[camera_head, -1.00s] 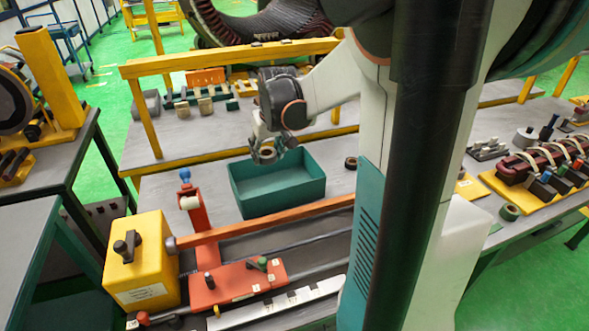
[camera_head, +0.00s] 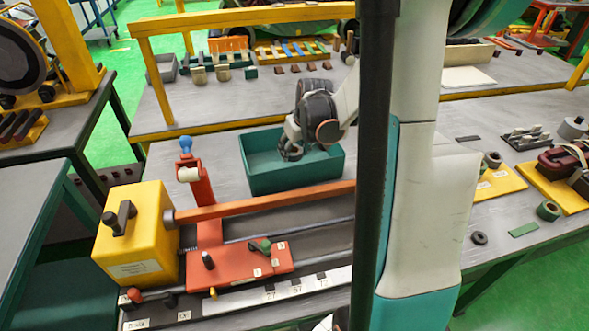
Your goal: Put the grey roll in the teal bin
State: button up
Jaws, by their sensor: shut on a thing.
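The teal bin (camera_head: 262,182) stands open on the grey table, behind the orange bar. My wrist hides part of the bin's back and right inside.
A red-orange winding fixture (camera_head: 237,273) with a yellow box (camera_head: 138,236) fills the front left. A yellow rail (camera_head: 236,18) crosses behind. To the right lie a green roll (camera_head: 548,210), a black ring (camera_head: 479,238) and another grey roll (camera_head: 572,127). A dark pole blocks the middle.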

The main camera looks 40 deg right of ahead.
aim_at(296, 160)
notch_tip(296, 160, down, 7)
jog(key=shift+r+b, duration=0.1)
jog(key=shift+b, duration=0.95)
jog(key=shift+r, duration=0.1)
jog(key=o, duration=0.7)
jog(key=shift+f, duration=0.2)
jog(key=shift+o, duration=0.8)
jog(key=shift+r, duration=0.1)
